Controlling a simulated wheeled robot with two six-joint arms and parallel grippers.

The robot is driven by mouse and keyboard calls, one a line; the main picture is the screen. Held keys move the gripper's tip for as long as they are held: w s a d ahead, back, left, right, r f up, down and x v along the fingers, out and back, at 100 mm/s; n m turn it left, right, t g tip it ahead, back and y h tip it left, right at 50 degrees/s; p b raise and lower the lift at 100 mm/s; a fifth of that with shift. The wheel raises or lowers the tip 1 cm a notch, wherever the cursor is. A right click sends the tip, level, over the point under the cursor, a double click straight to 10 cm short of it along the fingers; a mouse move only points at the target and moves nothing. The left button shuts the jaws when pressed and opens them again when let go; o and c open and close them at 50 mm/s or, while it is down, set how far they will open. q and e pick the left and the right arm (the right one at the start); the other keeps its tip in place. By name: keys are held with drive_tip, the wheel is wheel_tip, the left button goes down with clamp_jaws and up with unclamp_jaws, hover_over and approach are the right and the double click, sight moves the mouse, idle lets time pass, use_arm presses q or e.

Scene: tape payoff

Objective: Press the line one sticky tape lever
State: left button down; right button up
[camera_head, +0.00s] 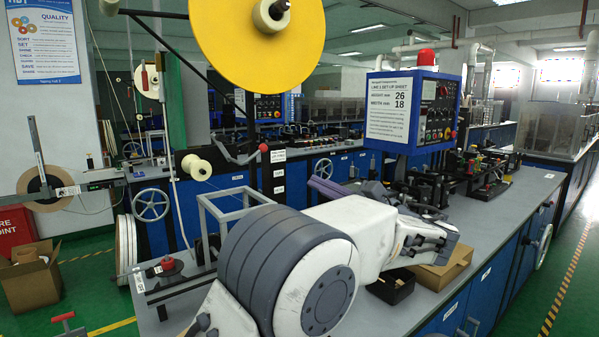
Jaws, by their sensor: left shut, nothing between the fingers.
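My left arm comes in from the lower left. Its left gripper (447,240) is shut and empty over the grey bench top, in front of the black machine parts. No lever is clearly marked as the line one sticky tape lever. A red-knobbed lever (262,148) shows on the black post below the yellow disc, beside small white labels too small to read. A red T-shaped handle (63,317) stands at the lower left edge. The right gripper is not in view.
A blue control panel (428,110) with a line 1 set up sheet stands behind the gripper. A large yellow disc (258,40) hangs at the top. A cardboard box (440,268) and a black tray (391,286) sit by the gripper. The grey bench (490,225) is bare to the right.

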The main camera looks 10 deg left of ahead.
use_arm(q)
drive_tip(key=w+a+r+p, duration=0.2)
drive_tip(key=w+a+r, duration=0.1)
drive_tip(key=a, duration=0.6)
drive_tip(key=shift+a+r, duration=0.2)
drive_tip(key=shift+r, duration=0.5)
drive_tip(key=shift+r+n+b, duration=0.4)
drive_tip(key=shift+r+n, duration=0.15)
drive_tip(key=shift+n, duration=0.55)
drive_tip(key=s+a+r+n+g+h+b, duration=0.1)
drive_tip(key=s+a+r+n+g+b, duration=0.1)
drive_tip(key=n, duration=0.8)
drive_tip(key=shift+s+a+r+n+h+b, duration=0.35)
drive_tip(key=shift+s+a+r+b, duration=0.2)
drive_tip(key=shift+r+b, duration=0.95)
